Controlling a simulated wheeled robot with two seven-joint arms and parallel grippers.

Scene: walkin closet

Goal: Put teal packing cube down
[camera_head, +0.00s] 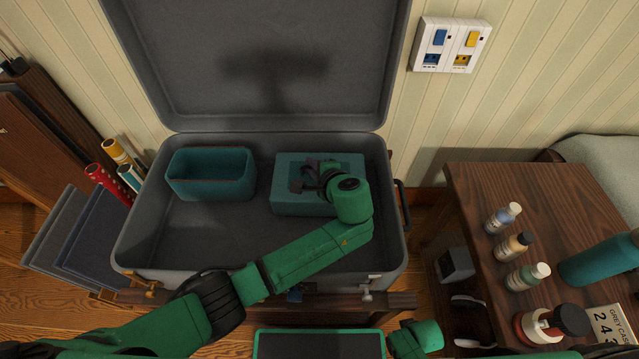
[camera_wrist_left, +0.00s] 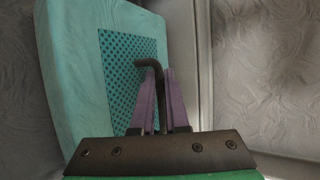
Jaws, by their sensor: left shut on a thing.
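The teal packing cube (camera_head: 295,203) is inside the open grey suitcase (camera_head: 215,235), in its right half. It also shows in the left wrist view (camera_wrist_left: 75,70), with a dotted mesh panel and a dark handle loop (camera_wrist_left: 147,65). My left gripper (camera_head: 308,182) is over the cube's top. In the left wrist view its purple fingers (camera_wrist_left: 158,100) are shut on the handle loop. The cube looks level in the head view; I cannot tell whether its underside touches the suitcase floor. My right gripper is not clearly in view.
An open teal bin (camera_head: 210,176) stands in the suitcase's left half, apart from the cube. The raised lid (camera_head: 260,60) is behind. A wooden table (camera_head: 480,190) at the right holds several small bottles and a teal bottle (camera_head: 602,262). Rolled tubes (camera_head: 108,182) stand at the left.

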